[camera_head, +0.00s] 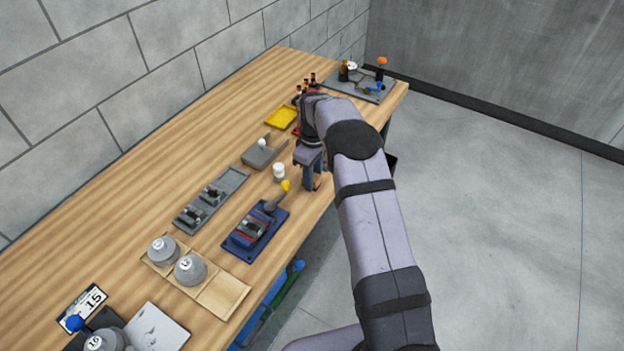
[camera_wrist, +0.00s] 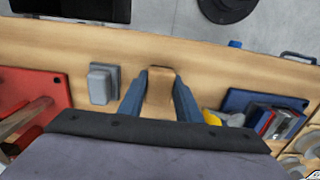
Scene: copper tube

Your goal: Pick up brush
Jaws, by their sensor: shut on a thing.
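My gripper (camera_wrist: 160,88) is shut on a tan, wood-coloured piece, the brush (camera_wrist: 160,94), whose end shows between the two blue-grey fingers in the wrist view. The rest of the brush is hidden behind my gripper's body. In the head view my gripper (camera_head: 312,178) points down at the right edge of the wooden bench (camera_head: 130,170). The brush cannot be made out clearly there. I cannot tell whether it touches the bench or is lifted clear.
A grey fixture (camera_head: 258,156) and a yellow tray (camera_head: 281,117) lie farther back. The bench's left side is bare.

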